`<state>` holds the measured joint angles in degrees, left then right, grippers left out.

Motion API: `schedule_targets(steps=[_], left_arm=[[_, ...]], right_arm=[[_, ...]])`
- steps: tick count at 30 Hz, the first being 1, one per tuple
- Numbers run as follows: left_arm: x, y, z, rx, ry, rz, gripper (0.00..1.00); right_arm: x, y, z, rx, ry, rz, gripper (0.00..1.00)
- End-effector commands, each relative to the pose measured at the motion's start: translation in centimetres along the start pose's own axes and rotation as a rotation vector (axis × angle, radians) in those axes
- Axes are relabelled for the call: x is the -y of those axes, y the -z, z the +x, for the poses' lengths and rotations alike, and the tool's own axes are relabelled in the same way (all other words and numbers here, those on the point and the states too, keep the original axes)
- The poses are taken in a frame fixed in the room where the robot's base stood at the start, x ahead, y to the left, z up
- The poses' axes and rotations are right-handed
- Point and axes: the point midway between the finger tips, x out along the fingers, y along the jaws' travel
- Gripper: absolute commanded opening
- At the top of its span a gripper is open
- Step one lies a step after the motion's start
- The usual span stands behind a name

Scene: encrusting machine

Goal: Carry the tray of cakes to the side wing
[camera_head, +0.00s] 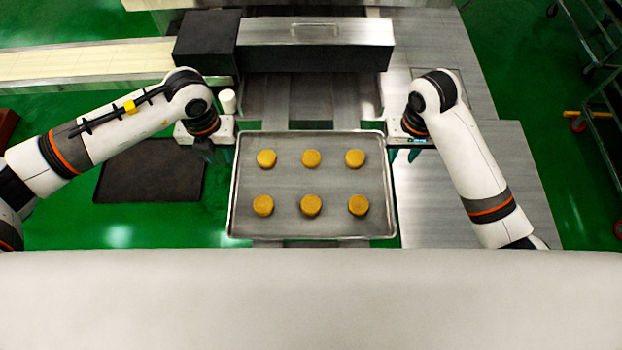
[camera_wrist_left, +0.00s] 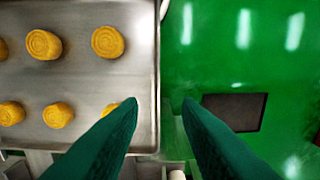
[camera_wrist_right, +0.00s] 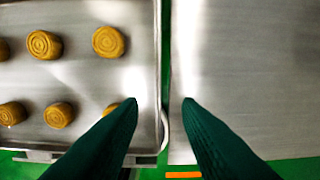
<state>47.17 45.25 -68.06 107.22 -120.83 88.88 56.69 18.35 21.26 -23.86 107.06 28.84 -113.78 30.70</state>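The metal tray (camera_head: 335,228) holds several round golden cakes (camera_head: 311,158) in two rows and lies level in front of the machine. My left gripper (camera_head: 226,148) is at the tray's left edge; in the left wrist view its fingers (camera_wrist_left: 159,105) are apart, with the tray rim (camera_wrist_left: 156,60) between them. My right gripper (camera_head: 401,150) is at the right edge; in the right wrist view its fingers (camera_wrist_right: 161,105) are apart on either side of the rim (camera_wrist_right: 158,60). Neither visibly pinches it. A flat grey metal surface, apparently the side wing (camera_head: 450,215), adjoins the tray on the right, bare.
The machine's dark box (camera_head: 207,40) and steel housing (camera_head: 315,32) stand behind the tray. A pale conveyor (camera_head: 85,62) runs left. A white cylinder (camera_head: 228,101) stands near my left gripper. A dark mat (camera_head: 150,172) lies on the green floor. A wheeled rack (camera_head: 600,110) stands far right.

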Motion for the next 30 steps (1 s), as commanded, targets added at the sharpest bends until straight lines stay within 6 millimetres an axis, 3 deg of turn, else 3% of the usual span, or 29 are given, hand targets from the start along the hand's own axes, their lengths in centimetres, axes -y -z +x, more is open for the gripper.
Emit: schedule_targets(steps=[8, 21, 30], left_arm=[[-0.1, -0.1, 1.0, 0.003, -0.005, 0.001, 0.31], [-0.2, -0.1, 8.9, 0.005, -0.005, 0.002, 0.31], [-0.2, -0.1, 11.8, 0.002, -0.006, 0.002, 0.31]], right_arm=[[0.0, 0.1, 1.1, -0.002, -0.001, -0.001, 0.31], [-0.1, 0.1, 8.9, -0.003, -0.001, -0.001, 0.31], [-0.1, 0.0, 11.8, 0.0, -0.001, -0.002, 0.31]])
